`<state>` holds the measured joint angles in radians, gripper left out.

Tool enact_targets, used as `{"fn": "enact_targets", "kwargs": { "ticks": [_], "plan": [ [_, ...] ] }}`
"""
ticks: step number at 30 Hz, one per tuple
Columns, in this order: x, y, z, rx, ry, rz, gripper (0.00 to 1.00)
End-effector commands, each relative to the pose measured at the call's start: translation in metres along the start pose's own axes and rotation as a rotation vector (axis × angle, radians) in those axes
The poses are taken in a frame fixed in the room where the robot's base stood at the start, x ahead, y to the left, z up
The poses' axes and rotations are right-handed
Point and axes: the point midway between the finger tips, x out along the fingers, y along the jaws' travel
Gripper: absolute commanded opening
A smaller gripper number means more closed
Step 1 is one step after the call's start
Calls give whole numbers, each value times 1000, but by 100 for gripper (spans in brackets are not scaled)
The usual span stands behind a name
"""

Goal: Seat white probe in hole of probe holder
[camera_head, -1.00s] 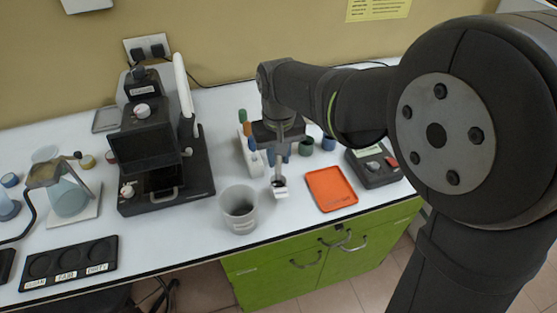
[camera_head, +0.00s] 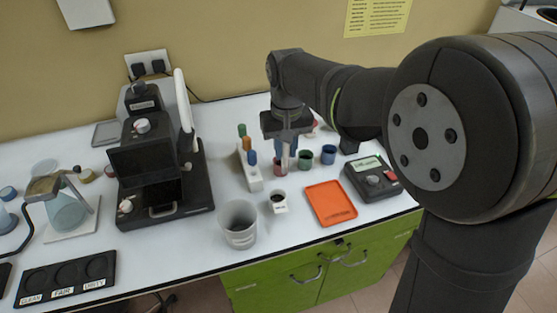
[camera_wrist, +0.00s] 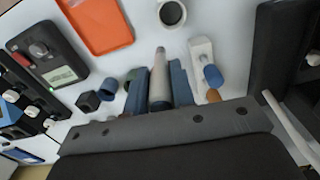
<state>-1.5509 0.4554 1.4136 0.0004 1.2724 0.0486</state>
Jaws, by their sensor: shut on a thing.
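My gripper (camera_head: 284,150) is shut on the white probe (camera_wrist: 159,75), a pale tapered rod seen between the fingers in the wrist view. In the head view, the fingers point down in front of the coloured jars, and the probe is hard to make out there. A small black block (camera_head: 349,145), possibly the probe holder, stands behind the meter, right of my gripper. It also shows in the wrist view (camera_wrist: 88,102), left of the fingers and apart from the probe. Its hole cannot be made out.
A white rack (camera_head: 252,175) with coloured-top items stands left of my gripper. Green (camera_head: 305,159) and blue (camera_head: 328,154) jars stand close right. A small labelled cup (camera_head: 278,200), grey beaker (camera_head: 238,225), orange tray (camera_head: 330,203) and meter (camera_head: 374,180) are nearer the front.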

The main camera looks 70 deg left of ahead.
Motion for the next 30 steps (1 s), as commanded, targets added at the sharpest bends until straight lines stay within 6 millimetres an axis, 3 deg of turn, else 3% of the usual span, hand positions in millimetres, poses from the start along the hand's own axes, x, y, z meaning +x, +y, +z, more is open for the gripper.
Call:
{"fn": "enact_targets", "kwargs": {
  "ticks": [3, 9, 18, 24, 30],
  "plan": [
    [-5, 38, -37, 82, 2, 0, 0],
    [-12, 115, -88, 223, 1, 0, 0],
    [-14, 222, -126, 398, 0, 0, 0],
    [-15, 254, -132, 447, 1, 0, 0],
    [-5, 259, -132, 455, -1, 0, 0]
  ]
}}
